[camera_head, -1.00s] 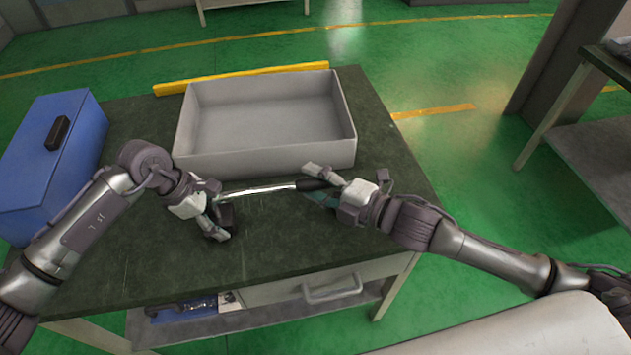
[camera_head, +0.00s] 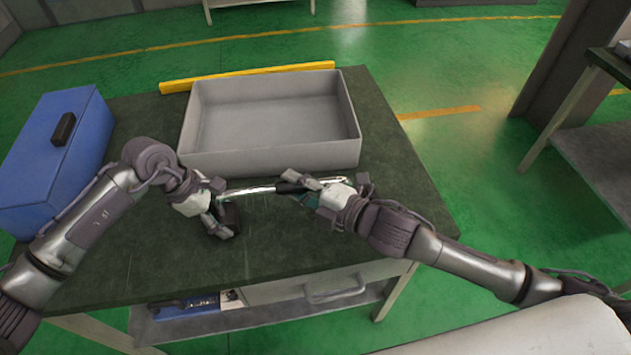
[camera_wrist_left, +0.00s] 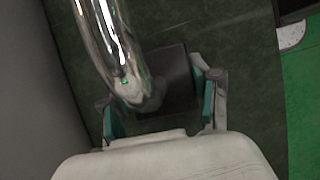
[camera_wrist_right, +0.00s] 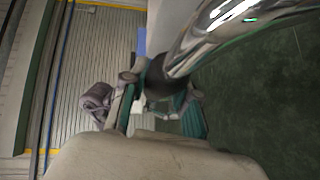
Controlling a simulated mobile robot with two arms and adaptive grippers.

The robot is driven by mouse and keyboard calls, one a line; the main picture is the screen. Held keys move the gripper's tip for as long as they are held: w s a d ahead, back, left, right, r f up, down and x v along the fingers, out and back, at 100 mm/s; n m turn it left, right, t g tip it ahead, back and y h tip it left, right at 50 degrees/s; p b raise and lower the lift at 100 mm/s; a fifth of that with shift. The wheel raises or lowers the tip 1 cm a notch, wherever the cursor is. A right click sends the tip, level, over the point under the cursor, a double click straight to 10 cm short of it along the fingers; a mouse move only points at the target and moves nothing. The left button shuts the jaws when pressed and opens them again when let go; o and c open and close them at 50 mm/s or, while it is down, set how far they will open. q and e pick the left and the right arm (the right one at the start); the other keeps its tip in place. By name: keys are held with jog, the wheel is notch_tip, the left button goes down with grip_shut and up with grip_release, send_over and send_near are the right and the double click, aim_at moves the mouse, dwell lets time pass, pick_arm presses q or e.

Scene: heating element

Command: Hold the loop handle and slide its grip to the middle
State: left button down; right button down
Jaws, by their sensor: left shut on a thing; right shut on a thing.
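The loop handle (camera_head: 255,190) is a shiny bent metal tube lying across in front of the grey tray, between my grippers. My left gripper (camera_head: 222,206) is shut at its left end. In the left wrist view the tube (camera_wrist_left: 108,45) bends down beside a black block (camera_wrist_left: 175,82) between the fingers. The black grip (camera_head: 290,187) is a dark sleeve on the tube, right of the middle of the visible span. My right gripper (camera_head: 304,188) is shut on it; the grip also shows in the right wrist view (camera_wrist_right: 157,82). Bright metal shows to the right of that gripper.
The empty grey tray (camera_head: 270,160) stands just behind the handle. A blue box (camera_head: 50,150) stands at the left of the dark table (camera_head: 390,140), and a yellow bar (camera_head: 250,75) lies behind the tray. The table front is clear.

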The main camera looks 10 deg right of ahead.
pick_arm(q)
jog(key=shift+d, duration=0.15)
pick_arm(e)
jog(key=shift+a, duration=0.65)
jog(key=c, duration=0.8)
grip_release()
jog(key=shift+c, duration=0.2)
jog(key=shift+d, duration=0.1)
jog(key=v, duration=1.2)
pick_arm(q)
jog(key=shift+c, duration=0.9)
grip_release()
